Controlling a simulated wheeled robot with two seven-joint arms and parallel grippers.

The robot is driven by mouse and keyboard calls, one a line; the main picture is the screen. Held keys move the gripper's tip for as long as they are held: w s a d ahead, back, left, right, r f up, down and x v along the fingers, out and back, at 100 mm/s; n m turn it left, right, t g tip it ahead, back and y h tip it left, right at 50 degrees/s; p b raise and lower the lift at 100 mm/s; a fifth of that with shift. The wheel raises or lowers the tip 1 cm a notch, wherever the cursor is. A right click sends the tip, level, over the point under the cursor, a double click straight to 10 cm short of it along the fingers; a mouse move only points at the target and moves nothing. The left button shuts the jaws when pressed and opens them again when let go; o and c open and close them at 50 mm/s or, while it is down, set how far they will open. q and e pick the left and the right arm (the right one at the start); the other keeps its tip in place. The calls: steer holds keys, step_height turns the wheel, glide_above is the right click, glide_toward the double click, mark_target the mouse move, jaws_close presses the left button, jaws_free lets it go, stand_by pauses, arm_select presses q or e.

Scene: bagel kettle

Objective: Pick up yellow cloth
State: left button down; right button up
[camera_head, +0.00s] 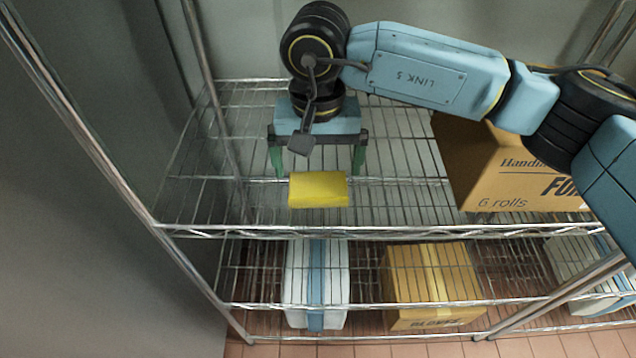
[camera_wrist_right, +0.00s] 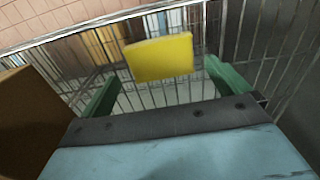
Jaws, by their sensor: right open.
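The yellow cloth (camera_head: 318,190) is a flat, folded-looking block on the upper wire shelf, near its front edge. It also shows in the right wrist view (camera_wrist_right: 160,57), ahead of the fingers and roughly centred between them. My right gripper (camera_head: 318,168) is open, with its green fingers spread wide apart. In the head view it is just behind the cloth; in the right wrist view (camera_wrist_right: 158,88) nothing is between the fingertips. I cannot tell how high the fingers are above the shelf. My left gripper is not in view.
A cardboard box (camera_head: 500,165) stands on the same wire shelf (camera_head: 400,225) to the right, below my right arm. A lower shelf holds a white and blue package (camera_head: 333,280) and another cardboard box (camera_head: 433,280). A metal post (camera_head: 100,150) rises at left. The shelf left of the cloth is bare.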

mark_target(318, 184)
steer(key=f, duration=0.3)
steer(key=f+p, duration=0.1)
steer(key=f, duration=0.1)
steer(key=shift+w, duration=0.3)
steer(key=c, duration=0.6)
steer(key=shift+r, duration=0.15)
step_height(318, 184, up, 10)
steer(key=shift+f+b, duration=0.1)
steer(key=shift+b, duration=0.5)
